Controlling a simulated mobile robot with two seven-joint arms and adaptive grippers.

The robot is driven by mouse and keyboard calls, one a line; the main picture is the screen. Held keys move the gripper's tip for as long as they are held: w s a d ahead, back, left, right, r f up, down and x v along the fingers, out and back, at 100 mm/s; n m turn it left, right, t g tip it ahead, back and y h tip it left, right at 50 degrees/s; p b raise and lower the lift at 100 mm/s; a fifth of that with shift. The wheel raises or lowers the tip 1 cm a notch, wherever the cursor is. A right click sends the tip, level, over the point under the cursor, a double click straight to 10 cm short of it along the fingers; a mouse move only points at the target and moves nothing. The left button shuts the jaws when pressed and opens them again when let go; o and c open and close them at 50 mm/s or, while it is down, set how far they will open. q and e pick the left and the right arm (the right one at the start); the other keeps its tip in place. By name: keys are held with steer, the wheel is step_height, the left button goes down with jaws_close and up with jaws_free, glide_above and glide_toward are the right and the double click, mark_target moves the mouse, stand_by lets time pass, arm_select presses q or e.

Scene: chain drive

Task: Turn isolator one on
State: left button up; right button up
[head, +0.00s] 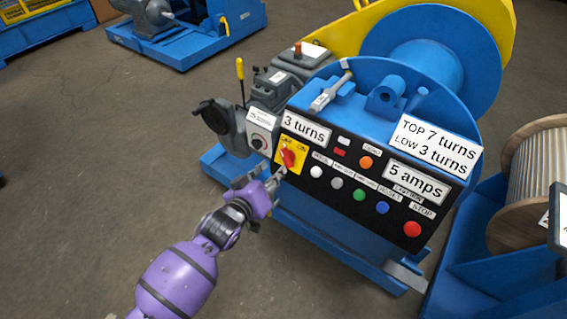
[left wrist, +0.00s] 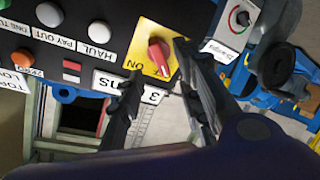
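The isolator is a red rotary knob (head: 289,157) on a yellow plate (head: 296,146) marked with switch positions, at the left end of a black control panel. In the left wrist view the red knob (left wrist: 159,53) sits on its yellow plate near "ON" lettering; which position it points to I cannot tell clearly. My left gripper (head: 271,174) is just below and left of the knob in the head view. In the left wrist view its two fingers (left wrist: 157,62) are apart, empty, with the knob just beyond their tips; contact is not clear. My right gripper is not in view.
Several coloured push buttons (head: 359,194) and a red stop button (head: 412,229) line the panel right of the knob. A grey dial box (head: 262,132) stands left of it. The blue winch drum (head: 428,55) is behind.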

mark_target(285, 161)
arm_select(q)
steer(key=shift+n, duration=0.8)
steer(key=b+x, duration=0.1)
steer(key=x, duration=0.6)
steer(key=shift+w+r, duration=0.1)
steer(key=shift+w, duration=0.1)
steer(key=shift+w+d, duration=0.15)
steer(key=c, duration=0.6)
jaws_close()
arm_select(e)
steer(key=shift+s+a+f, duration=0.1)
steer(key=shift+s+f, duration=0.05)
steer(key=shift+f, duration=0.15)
